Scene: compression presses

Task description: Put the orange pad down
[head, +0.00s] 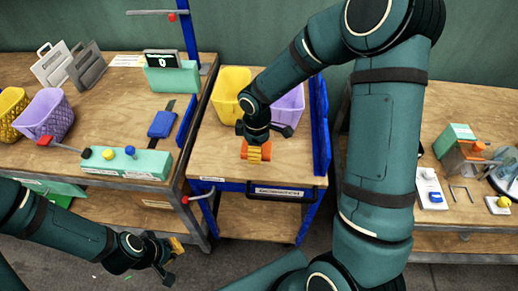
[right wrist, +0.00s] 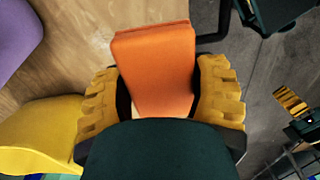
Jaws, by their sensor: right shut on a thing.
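The orange pad (head: 264,152) is a small block at the middle cart's wooden top (head: 215,165), near its front edge. My right gripper (head: 256,153) points down over the cart and is shut on the pad. In the right wrist view the pad (right wrist: 155,65) sits between the two yellow ridged fingers (right wrist: 165,95). I cannot tell whether its underside touches the wood. My left gripper (head: 176,258) hangs low in front of the left bench, away from the pad; its finger gap is unclear.
A yellow bin (head: 230,92) and a purple bin (head: 289,108) stand behind the pad on the cart. A blue side panel (head: 320,125) bounds the cart's right. The left bench holds a green button box (head: 127,163); the right bench holds small devices.

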